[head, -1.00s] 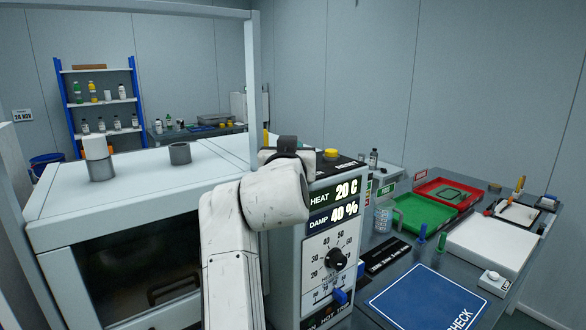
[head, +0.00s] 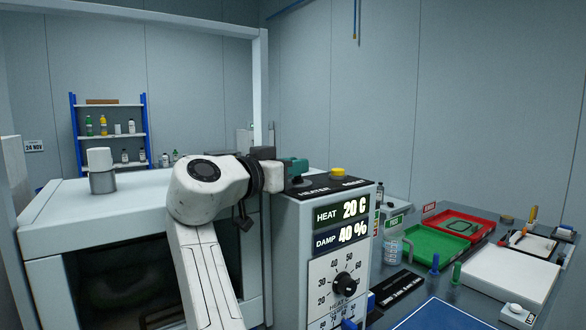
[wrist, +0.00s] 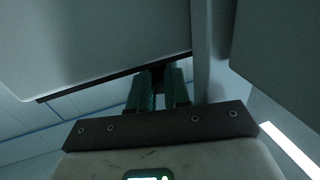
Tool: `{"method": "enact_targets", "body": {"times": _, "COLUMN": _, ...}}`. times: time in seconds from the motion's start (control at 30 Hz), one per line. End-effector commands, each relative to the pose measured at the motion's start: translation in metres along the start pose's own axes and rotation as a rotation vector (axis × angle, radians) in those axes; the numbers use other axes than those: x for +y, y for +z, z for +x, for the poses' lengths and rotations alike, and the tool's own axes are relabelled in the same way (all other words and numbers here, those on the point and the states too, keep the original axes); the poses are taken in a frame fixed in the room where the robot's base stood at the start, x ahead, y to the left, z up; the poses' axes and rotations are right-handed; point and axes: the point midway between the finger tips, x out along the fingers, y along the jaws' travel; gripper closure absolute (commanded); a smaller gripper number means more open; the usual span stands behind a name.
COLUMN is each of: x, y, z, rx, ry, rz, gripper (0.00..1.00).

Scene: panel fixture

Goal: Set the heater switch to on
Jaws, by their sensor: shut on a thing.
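The control panel box (head: 290,240) stands beside the white chamber, with displays reading HEAT 20 C and DAMP 40 %. A HEATER label is on its dark top plate (head: 330,187). My gripper (head: 297,167) points right over that plate, with its teal fingers above the label. In the wrist view the fingers (wrist: 157,90) are close together on a small dark part, the heater switch (wrist: 157,74). The switch is mostly hidden by the fingers, and I cannot tell its position.
A yellow button (head: 338,171) sits on the top plate, right of my fingers. A black dial (head: 344,284) is on the front face. The white chamber (head: 130,205) is at left. A green tray (head: 436,243) and a red tray (head: 462,224) lie on the bench at right.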

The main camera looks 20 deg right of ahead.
Motion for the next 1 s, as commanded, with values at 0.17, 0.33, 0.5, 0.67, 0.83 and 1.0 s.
{"method": "enact_targets", "body": {"times": 0.17, "x": -0.0008, "y": 0.0036, "z": 0.0004, "rx": -0.006, "ry": 0.013, "rz": -0.003, "gripper": 1.0}}
{"method": "enact_targets", "body": {"times": 0.33, "x": -0.0008, "y": 0.004, "z": 0.0005, "rx": -0.007, "ry": 0.014, "rz": -0.003, "gripper": 1.0}}
{"method": "enact_targets", "body": {"times": 0.5, "x": -0.0008, "y": 0.0043, "z": 0.0005, "rx": -0.007, "ry": 0.013, "rz": -0.004, "gripper": 0.8}}
{"method": "enact_targets", "body": {"times": 0.67, "x": -0.0008, "y": 0.0031, "z": 0.0004, "rx": -0.005, "ry": 0.012, "rz": -0.003, "gripper": 0.65}}
{"method": "enact_targets", "body": {"times": 0.83, "x": -0.0013, "y": 0.0015, "z": 0.0002, "rx": -0.003, "ry": 0.01, "rz": -0.002, "gripper": 0.62}}
{"method": "enact_targets", "body": {"times": 1.0, "x": -0.0016, "y": 0.0003, "z": -0.0001, "rx": -0.001, "ry": 0.008, "rz": -0.001, "gripper": 0.62}}
